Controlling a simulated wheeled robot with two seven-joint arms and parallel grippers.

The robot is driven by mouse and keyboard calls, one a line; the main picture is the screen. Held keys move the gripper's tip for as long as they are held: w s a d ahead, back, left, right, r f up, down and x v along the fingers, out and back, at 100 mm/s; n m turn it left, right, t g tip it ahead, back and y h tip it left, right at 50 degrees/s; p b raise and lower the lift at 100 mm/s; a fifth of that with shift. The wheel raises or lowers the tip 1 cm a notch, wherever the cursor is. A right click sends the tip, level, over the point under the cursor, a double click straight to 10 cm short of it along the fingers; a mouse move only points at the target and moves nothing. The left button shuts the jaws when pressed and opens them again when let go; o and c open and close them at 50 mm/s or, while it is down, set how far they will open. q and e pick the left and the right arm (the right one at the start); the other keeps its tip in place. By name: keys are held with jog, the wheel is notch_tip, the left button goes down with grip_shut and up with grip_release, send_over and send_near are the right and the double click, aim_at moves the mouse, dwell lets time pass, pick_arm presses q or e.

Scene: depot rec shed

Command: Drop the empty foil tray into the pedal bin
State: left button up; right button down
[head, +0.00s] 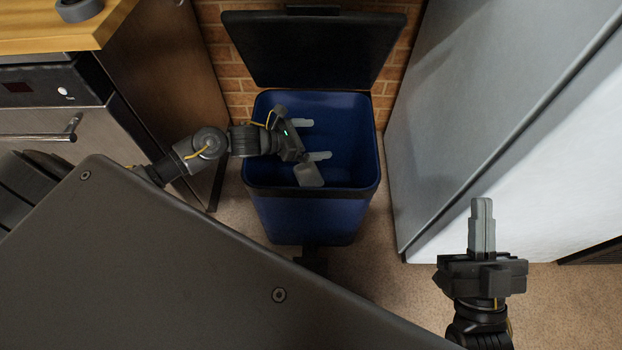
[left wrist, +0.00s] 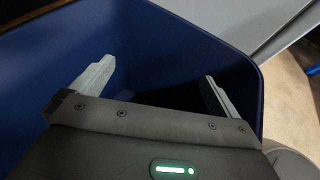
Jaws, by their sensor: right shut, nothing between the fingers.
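The pedal bin (head: 315,215) is a blue box standing on the floor by the brick wall. Its black lid (head: 313,45) is raised and leans back. My left gripper (head: 312,139) is over the bin's mouth, its fingers apart with nothing seen between them. The left wrist view shows the same open fingers (left wrist: 158,70) against the bin's blue inner wall (left wrist: 50,75). The foil tray does not show in either view; the bin's bottom is dark and partly hidden by my left gripper. My right gripper (head: 482,202) is shut and empty, right of the bin in the picture.
A tall pale grey cabinet or appliance (head: 480,110) stands close on the bin's right. An oven (head: 40,105) and a wooden counter (head: 50,35) with a grey ring-shaped object (head: 78,9) are on the left. Bare floor (head: 375,285) lies in front of the bin.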

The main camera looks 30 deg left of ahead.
pick_arm(q)
jog(key=p+v, duration=0.1)
jog(key=v, duration=1)
pick_arm(e)
jog(key=a+f+g, duration=0.1)
jog(key=f+g, duration=0.1)
jog(key=shift+a+f+n+g+h, duration=0.25)
jog(key=shift+a+n+g+h, duration=0.05)
jog(key=shift+a, duration=0.05)
pick_arm(q)
jog(key=shift+w+d, duration=0.1)
jog(key=shift+d, duration=0.05)
